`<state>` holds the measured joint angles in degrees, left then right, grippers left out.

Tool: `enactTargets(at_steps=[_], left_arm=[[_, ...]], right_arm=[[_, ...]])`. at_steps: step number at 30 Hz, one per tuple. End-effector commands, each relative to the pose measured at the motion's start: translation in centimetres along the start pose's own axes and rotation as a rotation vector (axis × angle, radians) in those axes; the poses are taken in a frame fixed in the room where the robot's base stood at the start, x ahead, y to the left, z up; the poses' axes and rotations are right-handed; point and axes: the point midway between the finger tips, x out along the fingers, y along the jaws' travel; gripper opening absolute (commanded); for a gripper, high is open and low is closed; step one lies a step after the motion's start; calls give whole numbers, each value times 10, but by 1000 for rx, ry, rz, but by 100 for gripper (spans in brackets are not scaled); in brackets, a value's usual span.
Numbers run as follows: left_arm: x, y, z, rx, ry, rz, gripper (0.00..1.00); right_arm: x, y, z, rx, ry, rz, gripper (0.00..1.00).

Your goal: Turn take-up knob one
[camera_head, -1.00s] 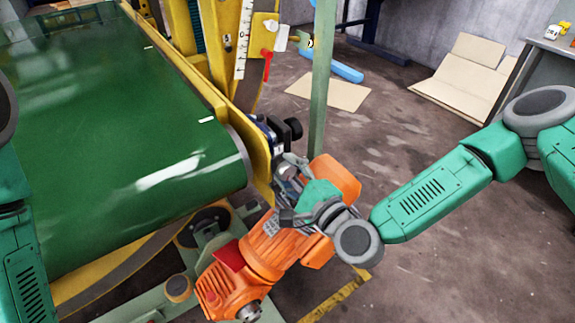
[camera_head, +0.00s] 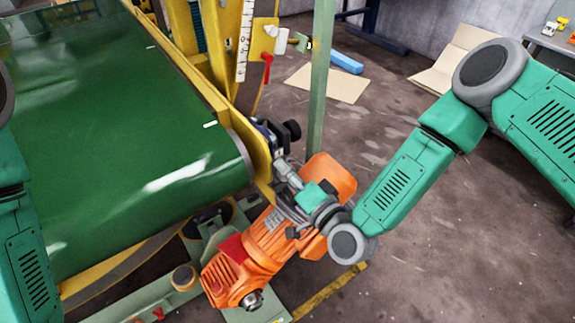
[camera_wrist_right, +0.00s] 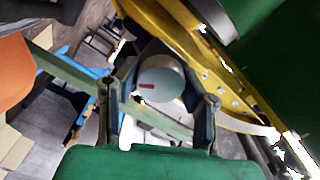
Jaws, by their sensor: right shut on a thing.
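The take-up knob (camera_wrist_right: 160,80) is a round grey knob with a red mark on its face, seen in the right wrist view between the two fingers. My right gripper (camera_wrist_right: 160,98) is shut on it, one finger on each side. In the head view my right gripper (camera_head: 287,175) reaches the side of the yellow conveyor frame (camera_head: 258,160), near its front end; the knob is hidden there by the gripper. My left arm (camera_head: 25,240) shows at the left edge, but its gripper is out of view.
The green conveyor belt (camera_head: 120,150) fills the left. An orange motor (camera_head: 255,255) lies just below my right gripper. A green post (camera_head: 320,80) stands right behind it. A black-and-blue part (camera_head: 285,132) sits on the frame above. The floor at right is open.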

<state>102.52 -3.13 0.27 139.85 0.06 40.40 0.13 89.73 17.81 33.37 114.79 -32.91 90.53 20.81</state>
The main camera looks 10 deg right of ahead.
Motion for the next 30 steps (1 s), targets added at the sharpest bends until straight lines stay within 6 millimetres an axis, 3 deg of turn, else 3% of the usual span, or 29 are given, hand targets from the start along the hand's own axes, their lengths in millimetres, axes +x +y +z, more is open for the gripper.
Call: enactTargets(at_steps=[15, 30], left_arm=[[-25, 0, -1, 0, 0, 0, 33], [-32, 0, -2, 0, 0, 0, 33]], right_arm=[[-4, 4, 6, -431, -23, 12, 6], [-4, 6, 6, -588, -21, 13, 6]])
